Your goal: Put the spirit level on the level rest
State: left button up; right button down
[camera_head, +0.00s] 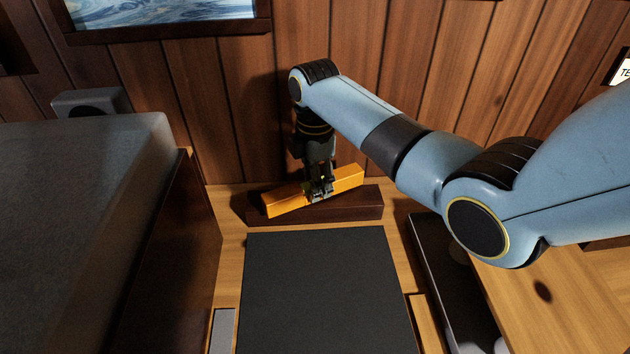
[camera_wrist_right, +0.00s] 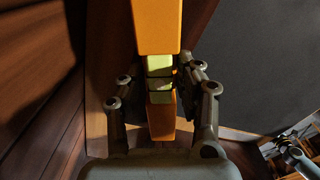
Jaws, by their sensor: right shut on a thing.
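The spirit level is an orange bar (camera_head: 288,199) with a pale yellow-green middle in the right wrist view (camera_wrist_right: 159,66). My right gripper (camera_head: 320,190) is shut on it near its middle, from above. The level rest looks to be the dark brown wooden block (camera_head: 371,205) at the back of the table by the wall. The level is over this block and turned at an angle to its long side, its right end farther back. I cannot tell whether the level touches the block. My left gripper is not in view.
A large dark mat (camera_head: 320,290) lies in front of the block. A dark tray (camera_head: 440,270) is to its right, under my right arm. A big grey box-like piece (camera_head: 70,200) with a dark wooden side stands at left. The panelled wall (camera_head: 230,110) is close behind.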

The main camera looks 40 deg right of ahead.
jog(key=shift+f, duration=0.25)
jog(key=shift+c, duration=2.4)
grip_release()
notch_tip(320, 180, up, 12)
jog(key=shift+s+a+f, duration=0.1)
